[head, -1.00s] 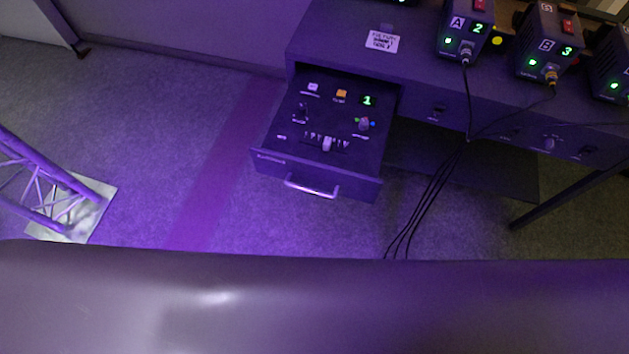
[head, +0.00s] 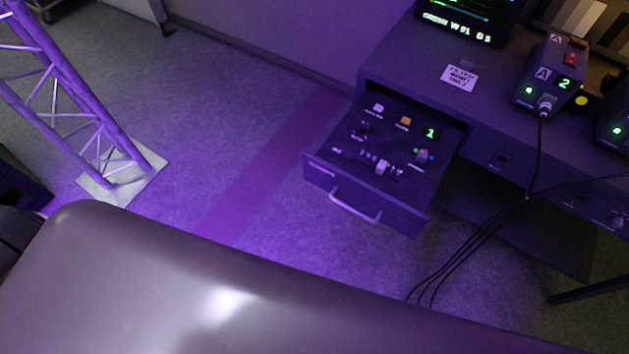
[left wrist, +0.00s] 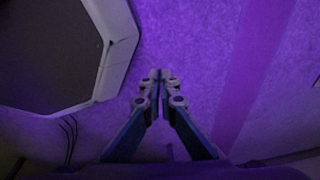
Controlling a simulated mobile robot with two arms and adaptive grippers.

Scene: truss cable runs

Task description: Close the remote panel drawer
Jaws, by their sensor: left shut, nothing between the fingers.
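The remote panel drawer (head: 322,172) is pulled out from the left end of the desk, with its bar handle (head: 355,205) on the front face. Inside it is a control panel with small buttons, a slider, a knob and a green display reading 1. In the left wrist view my left gripper (left wrist: 158,78) is shut and empty, above the purple-lit carpet. No drawer shows in that view. Neither gripper shows in the head view, where part of my own body fills the bottom.
The desk (head: 405,65) carries a monitor (head: 465,18), a paper label (head: 459,78) and a box marked A (head: 552,75). Black cables (head: 480,238) hang to the floor right of the drawer. A truss (head: 75,95) stands on a plate at left. The carpet left of the drawer is clear.

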